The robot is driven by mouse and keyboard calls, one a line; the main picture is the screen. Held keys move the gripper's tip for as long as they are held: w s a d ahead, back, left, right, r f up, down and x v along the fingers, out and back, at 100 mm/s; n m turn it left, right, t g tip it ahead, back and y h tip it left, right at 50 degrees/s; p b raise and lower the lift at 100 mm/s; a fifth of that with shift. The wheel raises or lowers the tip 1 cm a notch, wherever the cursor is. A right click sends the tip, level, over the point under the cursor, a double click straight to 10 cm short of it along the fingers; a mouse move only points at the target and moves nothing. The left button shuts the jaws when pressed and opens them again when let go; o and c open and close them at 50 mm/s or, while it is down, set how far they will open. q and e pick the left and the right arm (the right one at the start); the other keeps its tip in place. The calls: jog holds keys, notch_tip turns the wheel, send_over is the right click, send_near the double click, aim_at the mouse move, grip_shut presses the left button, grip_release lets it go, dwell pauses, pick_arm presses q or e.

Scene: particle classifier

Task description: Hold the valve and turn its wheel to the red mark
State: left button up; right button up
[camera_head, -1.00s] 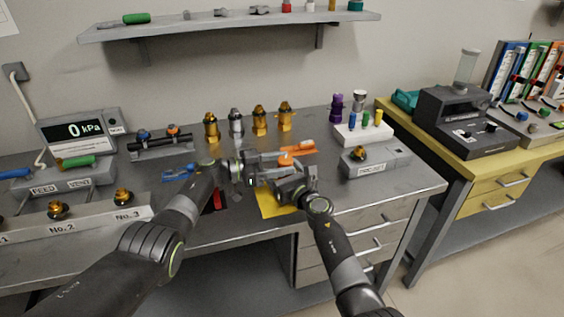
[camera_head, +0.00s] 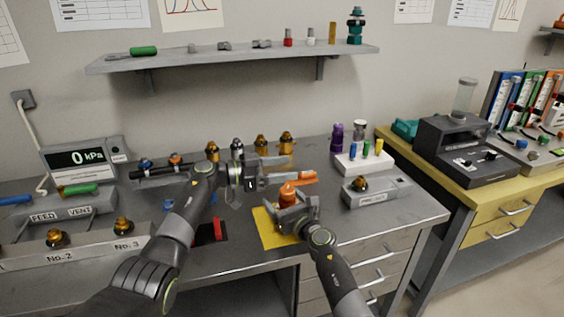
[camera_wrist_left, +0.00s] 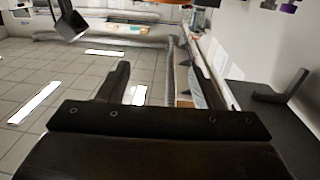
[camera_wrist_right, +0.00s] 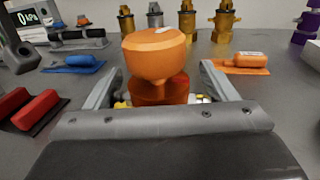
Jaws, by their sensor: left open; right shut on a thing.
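The valve has an orange wheel (camera_wrist_right: 153,52) with a pale mark on its top, above a red-orange body (camera_wrist_right: 165,92). It stands upright over the yellow mat (camera_head: 270,228) in the head view. My right gripper (camera_head: 292,208) is shut on the valve below its wheel; the right wrist view shows a finger on each side. My left gripper (camera_head: 279,170) is open and empty, raised behind and above the valve, apart from it. Its two spread fingers (camera_wrist_left: 158,75) show in the left wrist view with only floor and room between them. I cannot make out the red mark.
An orange-handled tool (camera_head: 295,178) lies behind the valve. Several brass fittings (camera_head: 286,144) stand farther back. A red-handled piece (camera_head: 212,230) lies left of the mat. A grey box (camera_head: 385,190) and a white holder (camera_head: 362,161) stand to the right.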

pick_arm(q)
jog(key=shift+r, duration=1)
